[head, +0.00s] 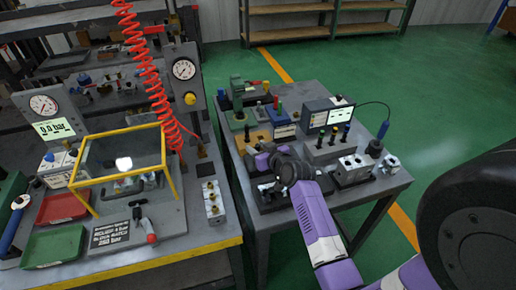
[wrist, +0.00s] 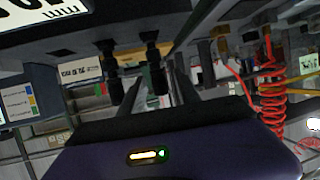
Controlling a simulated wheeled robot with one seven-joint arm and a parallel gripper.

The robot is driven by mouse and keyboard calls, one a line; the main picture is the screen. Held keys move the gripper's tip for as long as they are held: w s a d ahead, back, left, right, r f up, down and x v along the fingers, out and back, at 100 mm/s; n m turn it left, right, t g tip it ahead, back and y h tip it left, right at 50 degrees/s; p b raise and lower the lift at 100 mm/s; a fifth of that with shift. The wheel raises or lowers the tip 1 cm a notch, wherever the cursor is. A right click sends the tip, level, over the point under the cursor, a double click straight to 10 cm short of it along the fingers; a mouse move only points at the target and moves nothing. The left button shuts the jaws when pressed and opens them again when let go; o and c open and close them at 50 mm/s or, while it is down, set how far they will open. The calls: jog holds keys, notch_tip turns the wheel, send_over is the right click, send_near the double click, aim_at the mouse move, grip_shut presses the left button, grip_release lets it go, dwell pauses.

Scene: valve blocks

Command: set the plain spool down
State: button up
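In the head view my gripper (head: 268,165) is low over the near left part of the right-hand bench, at a dark block; my purple forearm covers part of it. In the wrist view, which is turned over, my two dark fingers (wrist: 158,75) stand apart. A dark, spool-like cylinder (wrist: 154,68) is in line with the gap between them. A second similar dark cylinder (wrist: 110,68) is beside it, to the left. I cannot tell whether the fingers touch the cylinder, or which piece is the plain spool.
The right-hand bench (head: 392,185) holds a small display (head: 327,114), a block with several coloured pegs (head: 327,148) and silver valve blocks (head: 352,168). On the left bench are a yellow-framed clear box (head: 122,160), a red tray (head: 62,208) and a green tray (head: 54,246). A red coiled hose (head: 158,95) hangs between.

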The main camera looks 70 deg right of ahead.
jog(key=shift+r, duration=0.15)
jog(key=b+v, duration=0.1)
jog(key=v, duration=1.1)
jog(key=s+a+f+n+t+y, duration=0.1)
jog(key=s+a+n, duration=0.1)
jog(key=a, duration=0.8)
jog(key=s+a+f+n+t+y, duration=0.1)
jog(key=a+y, duration=0.1)
jog(key=a, duration=0.8)
jog(key=s+a+r+n+y, duration=0.1)
jog(key=s+a+r, duration=0.1)
jog(key=a, duration=0.3)
jog(key=s+a+r+n+t+y, duration=0.1)
jog(key=s+a+r+n+y, duration=0.1)
jog(key=s+a, duration=0.3)
jog(key=s+a+r+n+t+y, duration=0.1)
jog(key=s+a+r+y, duration=0.1)
jog(key=a, duration=0.3)
jog(key=shift+s+a+r+n, duration=0.3)
jog(key=shift+s+a+r, duration=0.05)
jog(key=shift+s+r, duration=0.55)
